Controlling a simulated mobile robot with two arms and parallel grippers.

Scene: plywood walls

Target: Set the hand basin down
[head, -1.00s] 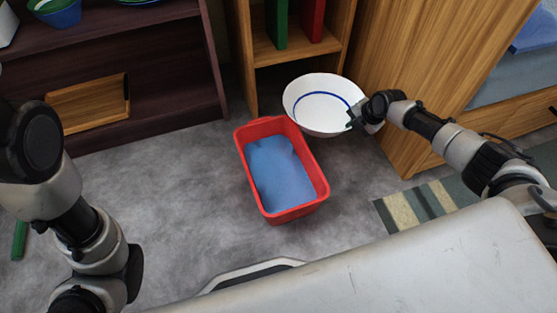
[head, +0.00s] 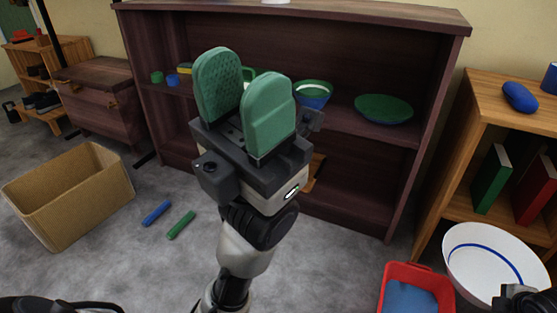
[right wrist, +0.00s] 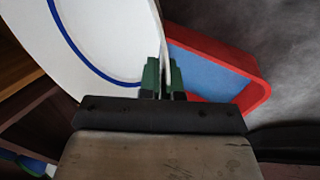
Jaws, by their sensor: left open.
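The hand basin (head: 495,258) is a white bowl with a blue line inside, at the lower right of the head view. It fills the upper left of the right wrist view (right wrist: 92,28). My right gripper (right wrist: 163,78) is shut on its rim; in the head view this gripper (head: 524,294) shows only partly at the lower right corner. I cannot tell whether the basin touches the floor. My left gripper (head: 243,84), with green finger pads, is open and empty, raised in front of the dark shelf.
A red tub (head: 420,268) with a blue inside is close beside the basin. A wooden bookcase (head: 487,110) stands behind it. The dark shelf (head: 420,90) holds bowls. A cardboard box (head: 70,200), a blue stick (head: 157,213) and a green stick (head: 181,224) are on the floor at left.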

